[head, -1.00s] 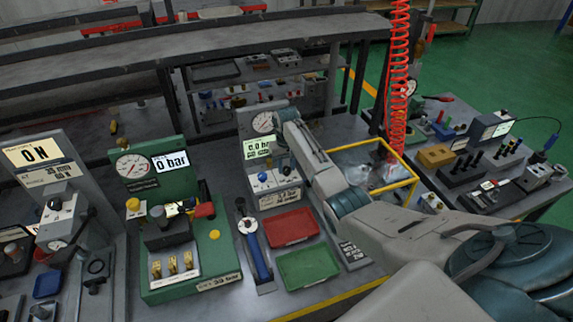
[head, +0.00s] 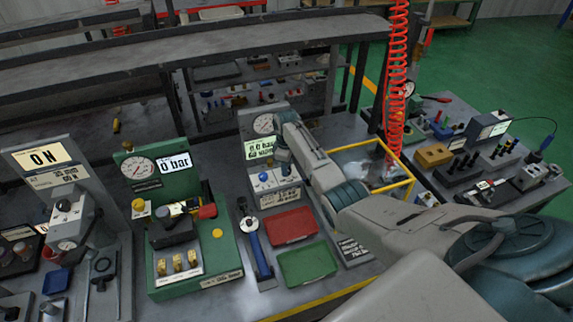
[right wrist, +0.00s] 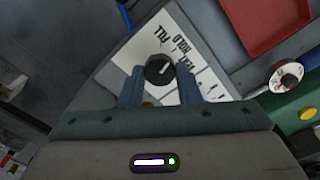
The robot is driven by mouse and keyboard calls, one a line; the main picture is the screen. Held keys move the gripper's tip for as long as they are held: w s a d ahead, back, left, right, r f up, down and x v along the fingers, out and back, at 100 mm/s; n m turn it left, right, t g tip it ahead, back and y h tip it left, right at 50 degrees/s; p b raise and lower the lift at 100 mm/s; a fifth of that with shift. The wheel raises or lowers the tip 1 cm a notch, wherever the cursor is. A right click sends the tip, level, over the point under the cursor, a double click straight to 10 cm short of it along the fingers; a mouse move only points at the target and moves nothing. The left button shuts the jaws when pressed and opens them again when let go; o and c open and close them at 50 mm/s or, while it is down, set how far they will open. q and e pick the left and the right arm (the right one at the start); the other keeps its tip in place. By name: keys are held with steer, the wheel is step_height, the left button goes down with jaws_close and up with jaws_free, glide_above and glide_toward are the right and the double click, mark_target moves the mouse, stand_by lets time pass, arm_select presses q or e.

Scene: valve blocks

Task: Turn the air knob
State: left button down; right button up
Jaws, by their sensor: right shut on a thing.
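The air knob (right wrist: 160,69) is a round black knob with a white pointer mark. It sits on a white label plate (right wrist: 178,42) lettered FILL, HOLD and VENT in the right wrist view. My right gripper (right wrist: 161,82) has its two blue fingers on either side of the knob and is shut on it. In the head view my right gripper (head: 284,165) reaches down at the grey valve block (head: 249,128), which carries a round gauge (head: 264,124) and a lit display (head: 259,148) reading about 0.0 bar. The knob is hidden there. My left gripper is out of view.
A red tray (head: 292,225) and a green tray (head: 307,264) lie in front of the block, beside a blue-handled tool (head: 257,247). A green gauge station (head: 219,256) stands to the left. A yellow frame (head: 370,147) and red coiled hose (head: 396,85) are right.

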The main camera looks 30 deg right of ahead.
steer(key=n, duration=0.5)
steer(key=shift+r+n+p, duration=0.15)
steer(key=shift+n+p, duration=0.2)
steer(key=shift+n, duration=0.05)
stand_by(0.4)
steer(key=o, duration=1)
step_height(320, 180, up, 11)
steer(key=b, duration=0.3)
steer(key=shift+f, duration=0.2)
